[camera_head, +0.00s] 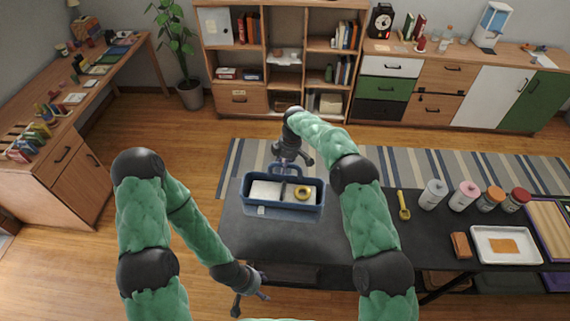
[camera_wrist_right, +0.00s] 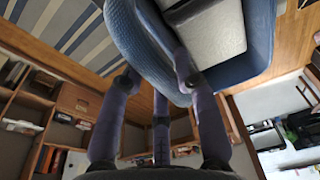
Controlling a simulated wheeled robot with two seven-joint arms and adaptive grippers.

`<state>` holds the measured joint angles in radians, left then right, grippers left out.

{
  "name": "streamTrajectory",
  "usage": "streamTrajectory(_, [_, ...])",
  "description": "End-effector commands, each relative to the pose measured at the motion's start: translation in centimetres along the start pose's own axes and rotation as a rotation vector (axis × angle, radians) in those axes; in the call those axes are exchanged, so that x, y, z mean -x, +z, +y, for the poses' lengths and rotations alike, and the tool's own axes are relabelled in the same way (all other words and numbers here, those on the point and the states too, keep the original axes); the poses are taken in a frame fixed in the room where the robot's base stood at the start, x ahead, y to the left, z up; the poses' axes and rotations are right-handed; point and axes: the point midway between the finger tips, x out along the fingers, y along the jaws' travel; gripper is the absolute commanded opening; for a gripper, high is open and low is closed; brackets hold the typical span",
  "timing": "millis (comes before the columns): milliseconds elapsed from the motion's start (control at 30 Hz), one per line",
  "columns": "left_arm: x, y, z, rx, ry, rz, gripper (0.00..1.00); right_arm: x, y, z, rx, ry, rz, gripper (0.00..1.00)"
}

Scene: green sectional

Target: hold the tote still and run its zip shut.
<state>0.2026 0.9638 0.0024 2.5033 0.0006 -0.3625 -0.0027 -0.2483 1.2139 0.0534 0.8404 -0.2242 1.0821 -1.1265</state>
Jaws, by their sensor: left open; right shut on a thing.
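The blue tote (camera_head: 322,203) stands on the dark table with its top open. Inside lie a white box (camera_head: 266,190), a dark divider or strip and a yellow ring (camera_head: 303,193). A small pale tab (camera_head: 261,210) shows on its near side; I cannot tell whether it is the zip pull. My right gripper (camera_head: 289,160) is at the tote's far side, by the handle. In the right wrist view its fingers (camera_wrist_right: 158,80) straddle the blue tote wall (camera_wrist_right: 130,35), shut on it. My left gripper (camera_head: 251,297) is open and empty, low at the table's near edge, apart from the tote.
On the table (camera_head: 270,239) to the right are a yellow tool (camera_head: 403,205), several jars, a brown block (camera_head: 460,245) and a white tray (camera_head: 507,260). My right forearm passes just right of the tote. The tabletop in front of the tote is clear.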

Motion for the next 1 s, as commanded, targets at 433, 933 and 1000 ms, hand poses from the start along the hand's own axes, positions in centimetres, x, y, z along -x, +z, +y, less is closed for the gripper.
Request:
streamTrajectory(433, [-0.7,0.0,-0.2,0.000,0.000,0.000,0.59,-0.9,0.1,0.1,-0.001,0.003,0.002,0.00])
streamTrajectory(933, [-1.4,-0.1,-0.5,0.000,0.000,0.000,0.59,-2.0,0.3,0.1,-0.001,0.004,0.002,0.00])
streamTrajectory(1000, [-1.5,-0.1,-0.5,0.000,0.000,0.000,0.59,-2.2,0.3,0.1,-0.001,0.004,0.002,0.00])
